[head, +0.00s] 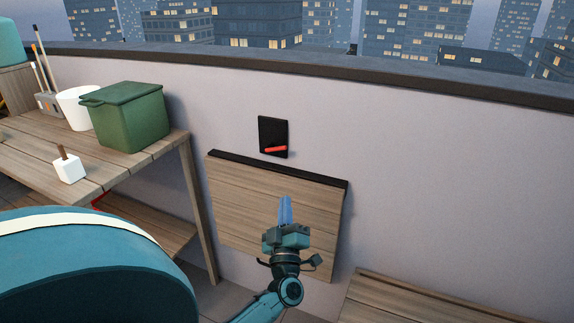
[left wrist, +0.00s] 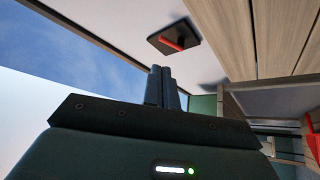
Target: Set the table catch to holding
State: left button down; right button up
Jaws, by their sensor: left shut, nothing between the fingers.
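The table catch is a black plate (head: 273,133) on the wall with a red lever (head: 276,149) lying nearly level across its lower part. Just below it, a wooden folding table panel (head: 245,180) with a dark top edge hangs down against the wall. My left gripper (head: 286,200) is in front of the panel, below the catch and apart from it, with its blue fingers together and empty. In the left wrist view the fingers (left wrist: 162,86) point toward the black plate and its red lever (left wrist: 172,44). My right gripper is in neither view.
A wooden workbench (head: 150,150) at the left holds a green lidded bin (head: 130,118), a white pot (head: 76,108) and a white block (head: 69,168) with a brown peg. A low wooden bench (head: 400,300) is at lower right. The wall right of the panel is bare.

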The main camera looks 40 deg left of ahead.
pick_arm(q)
jog(key=b+x, duration=0.1)
jog(key=x, duration=1.3)
